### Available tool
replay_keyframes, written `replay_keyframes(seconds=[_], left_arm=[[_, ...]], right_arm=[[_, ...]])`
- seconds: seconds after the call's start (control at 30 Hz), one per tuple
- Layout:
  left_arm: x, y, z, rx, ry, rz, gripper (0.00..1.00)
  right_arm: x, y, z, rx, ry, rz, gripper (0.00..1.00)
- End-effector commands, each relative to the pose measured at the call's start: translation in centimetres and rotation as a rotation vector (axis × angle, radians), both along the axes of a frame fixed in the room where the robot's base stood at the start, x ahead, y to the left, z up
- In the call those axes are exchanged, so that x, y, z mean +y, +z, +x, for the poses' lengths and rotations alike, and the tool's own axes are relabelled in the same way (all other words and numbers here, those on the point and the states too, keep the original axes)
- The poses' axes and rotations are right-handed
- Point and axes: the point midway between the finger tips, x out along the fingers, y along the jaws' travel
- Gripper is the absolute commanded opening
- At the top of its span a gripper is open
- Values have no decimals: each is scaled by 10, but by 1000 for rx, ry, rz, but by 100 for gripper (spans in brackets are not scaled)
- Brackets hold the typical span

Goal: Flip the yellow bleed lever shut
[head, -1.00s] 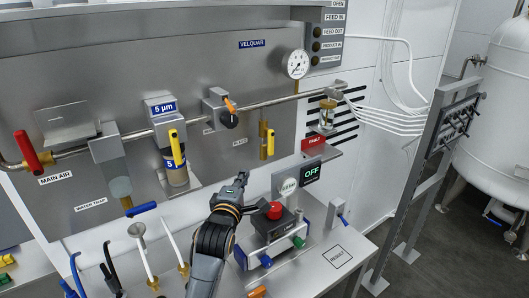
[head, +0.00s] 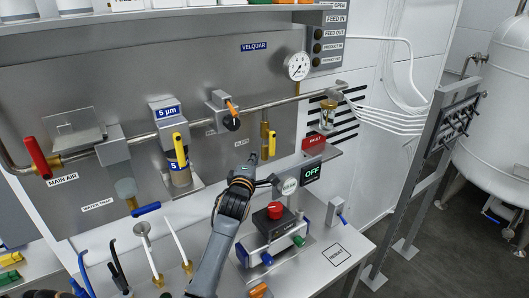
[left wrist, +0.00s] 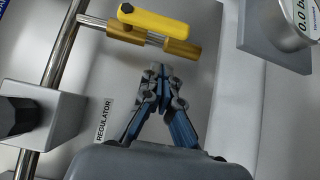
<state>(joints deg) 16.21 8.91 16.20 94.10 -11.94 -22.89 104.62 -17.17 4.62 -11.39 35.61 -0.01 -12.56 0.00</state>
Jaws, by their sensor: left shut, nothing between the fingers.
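The yellow bleed lever (head: 271,145) is on a brass valve (head: 264,132) that hangs down from the steel pipe, left of the gauge. In the left wrist view the yellow lever (left wrist: 152,24) lies roughly along the brass body (left wrist: 150,38), slightly tilted to it. My left gripper (head: 252,169) is just below the valve in the head view. In the left wrist view its fingertips (left wrist: 158,70) are together and empty, a short gap from the brass valve and lever. My right gripper is not in view.
A regulator with a black knob (head: 232,123) is left of the valve, and a round gauge (head: 298,66) is to its right. A box with a red button (head: 275,210) and an OFF display (head: 312,173) are near my left arm. Another yellow lever (head: 180,150) is on the filter.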

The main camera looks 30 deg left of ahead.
Motion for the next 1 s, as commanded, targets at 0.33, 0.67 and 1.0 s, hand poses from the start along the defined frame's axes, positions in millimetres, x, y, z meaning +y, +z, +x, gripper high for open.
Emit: replay_keyframes(seconds=[0.33,0.67,1.0], left_arm=[[-17,0,31,0,-3,-3,0],[-17,-1,32,-1,-3,-2,0],[-18,-5,35,-46,-3,-22,0]], right_arm=[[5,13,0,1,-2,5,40],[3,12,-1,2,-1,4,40],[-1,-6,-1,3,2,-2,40]])
